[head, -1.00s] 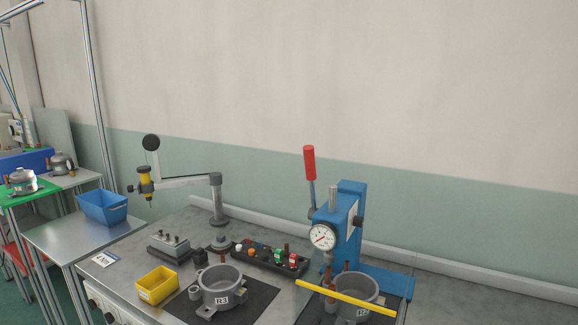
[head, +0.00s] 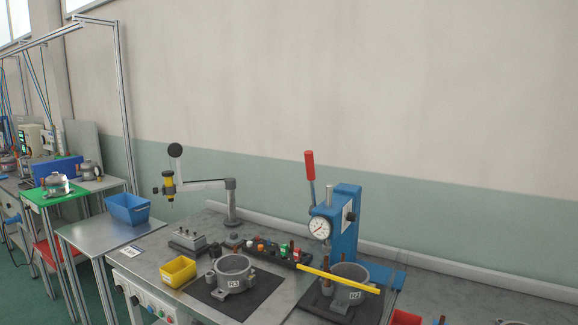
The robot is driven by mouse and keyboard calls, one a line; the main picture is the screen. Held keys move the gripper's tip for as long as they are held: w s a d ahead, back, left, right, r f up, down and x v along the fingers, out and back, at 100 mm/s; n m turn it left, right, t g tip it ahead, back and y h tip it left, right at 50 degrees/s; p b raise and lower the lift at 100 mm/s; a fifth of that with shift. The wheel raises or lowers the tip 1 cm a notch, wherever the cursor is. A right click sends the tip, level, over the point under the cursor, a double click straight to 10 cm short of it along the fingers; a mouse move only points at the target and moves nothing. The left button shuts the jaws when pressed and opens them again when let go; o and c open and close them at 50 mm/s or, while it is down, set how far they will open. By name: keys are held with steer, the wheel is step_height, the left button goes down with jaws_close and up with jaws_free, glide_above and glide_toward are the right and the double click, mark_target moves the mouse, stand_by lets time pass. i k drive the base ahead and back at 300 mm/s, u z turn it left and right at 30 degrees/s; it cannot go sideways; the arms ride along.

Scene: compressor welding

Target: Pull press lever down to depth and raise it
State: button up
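The blue press (head: 345,222) stands at the right of the workbench. Its lever with a red grip (head: 310,166) points up, tilted slightly left. A round white dial gauge (head: 320,228) sits on the press front. A grey housing (head: 347,290) stands under the press on a dark mat, with a yellow bar (head: 339,279) crossing in front of it. My gripper is not in view, and nothing is touching the lever.
A second grey housing (head: 233,274) stands on a black mat at the left. A yellow bin (head: 178,271), a black rack (head: 275,252) of small parts and a jointed tool arm (head: 204,185) are nearby. A blue bin (head: 128,208) stands on a side table.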

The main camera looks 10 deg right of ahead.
mark_target(309, 164)
steer(key=u, duration=0.8)
steer(key=i, duration=0.4)
